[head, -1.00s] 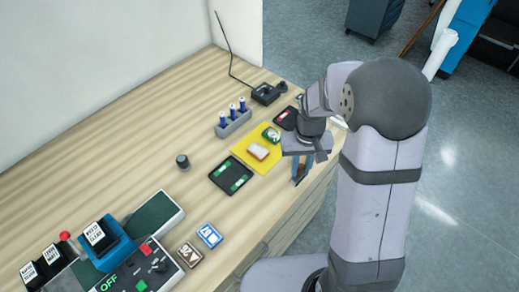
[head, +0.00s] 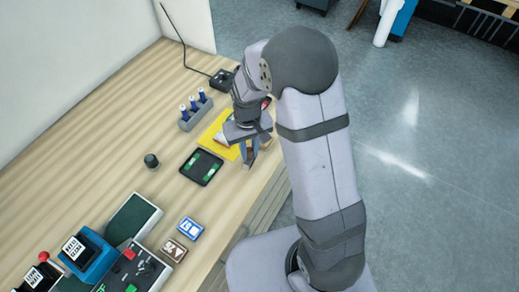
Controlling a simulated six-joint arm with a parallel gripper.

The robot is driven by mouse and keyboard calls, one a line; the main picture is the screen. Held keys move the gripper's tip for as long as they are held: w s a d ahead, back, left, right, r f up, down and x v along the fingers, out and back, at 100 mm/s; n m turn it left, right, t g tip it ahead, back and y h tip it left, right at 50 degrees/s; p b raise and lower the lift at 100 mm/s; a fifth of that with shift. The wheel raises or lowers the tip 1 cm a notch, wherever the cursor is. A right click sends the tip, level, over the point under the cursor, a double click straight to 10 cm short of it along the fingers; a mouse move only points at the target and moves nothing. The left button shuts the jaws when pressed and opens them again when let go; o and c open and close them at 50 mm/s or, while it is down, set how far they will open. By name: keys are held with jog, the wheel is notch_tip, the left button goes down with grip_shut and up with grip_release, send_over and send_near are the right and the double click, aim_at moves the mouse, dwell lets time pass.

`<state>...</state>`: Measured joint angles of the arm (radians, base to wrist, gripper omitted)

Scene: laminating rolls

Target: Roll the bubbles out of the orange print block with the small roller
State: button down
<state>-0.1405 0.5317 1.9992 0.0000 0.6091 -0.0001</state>
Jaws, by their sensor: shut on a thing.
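The orange print block (head: 221,140) lies on the yellow mat (head: 207,138), mostly hidden behind my gripper and wrist. Only a small reddish and white part of it shows. Bubbles cannot be made out.
A black tray with green strips (head: 201,167) lies left of my gripper. A grey rack with blue-topped pieces (head: 194,116) stands behind. A dark knob (head: 151,161), two small tiles (head: 190,229) and a control box (head: 133,268) lie nearer.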

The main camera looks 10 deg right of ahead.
jog(key=w+a+r+m, duration=0.1)
jog(key=w+a+r, duration=0.1)
jog(key=w, duration=0.3)
jog(key=w+a+r, duration=0.3)
jog(key=w+r, duration=0.2)
jog(key=shift+w+m+p, duration=0.25)
jog(key=shift+m+p, duration=0.1)
jog(key=shift+m, duration=0.05)
jog(key=shift+f, duration=0.1)
jog(key=shift+f+b, duration=2.3)
jog(key=shift+f, duration=0.7)
jog(key=shift+f, duration=0.4)
jog(key=shift+w+a, duration=0.25)
jog(key=shift+w, duration=0.05)
